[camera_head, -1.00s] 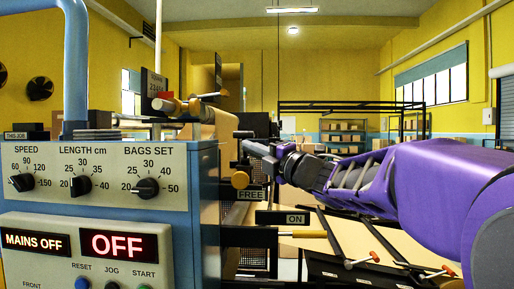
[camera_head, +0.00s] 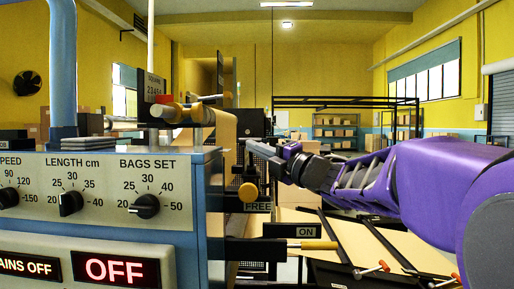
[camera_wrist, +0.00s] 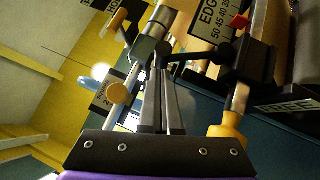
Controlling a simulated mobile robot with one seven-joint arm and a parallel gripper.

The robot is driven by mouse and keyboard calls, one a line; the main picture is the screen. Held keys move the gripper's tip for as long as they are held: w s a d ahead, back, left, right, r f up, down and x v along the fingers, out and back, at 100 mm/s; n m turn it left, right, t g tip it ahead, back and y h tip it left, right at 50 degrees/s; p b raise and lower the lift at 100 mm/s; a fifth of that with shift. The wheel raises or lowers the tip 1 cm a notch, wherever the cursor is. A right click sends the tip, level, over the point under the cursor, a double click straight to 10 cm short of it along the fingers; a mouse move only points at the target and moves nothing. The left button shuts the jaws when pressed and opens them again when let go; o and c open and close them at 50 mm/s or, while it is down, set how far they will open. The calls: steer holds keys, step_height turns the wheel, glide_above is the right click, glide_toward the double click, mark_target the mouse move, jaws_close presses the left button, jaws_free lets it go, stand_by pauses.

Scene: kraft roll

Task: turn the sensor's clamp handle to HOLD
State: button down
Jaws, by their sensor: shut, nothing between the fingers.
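In the wrist view my gripper (camera_wrist: 163,62) is shut and empty, its two grey fingers together. Its tips are close to a black lever (camera_wrist: 206,48) that runs from a dark block (camera_wrist: 256,62) beside a scale marked EDGE; this looks like the clamp handle, and I cannot tell whether the tips touch it. A partly cut-off label (camera_wrist: 118,18) seems to read HOLD. A FREE label (camera_wrist: 284,107) is at the right. In the head view my gripper (camera_head: 250,146) is above a yellow knob (camera_head: 248,192) and another view of the FREE label (camera_head: 257,207). The lever is hard to make out there.
The blue control cabinet (camera_head: 212,210) fills the left, its display (camera_head: 110,269) reading OFF. An ON label (camera_head: 291,230) with a yellow-tipped handle (camera_head: 312,245) is below my arm. In the wrist view, an orange-ended rod (camera_wrist: 228,135) is right of the fingers.

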mark_target(257, 139)
steer(key=shift+w+r, duration=0.3)
steer(key=shift+r, duration=0.1)
stand_by(0.4)
steer(key=shift+w+r, duration=0.65)
steer(key=shift+w, duration=0.05)
steer(key=shift+w+d+r, duration=0.1)
steer(key=shift+w+r, duration=0.25)
steer(key=shift+w, duration=0.25)
steer(key=shift+w+r, duration=0.3)
steer(key=shift+w, duration=0.3)
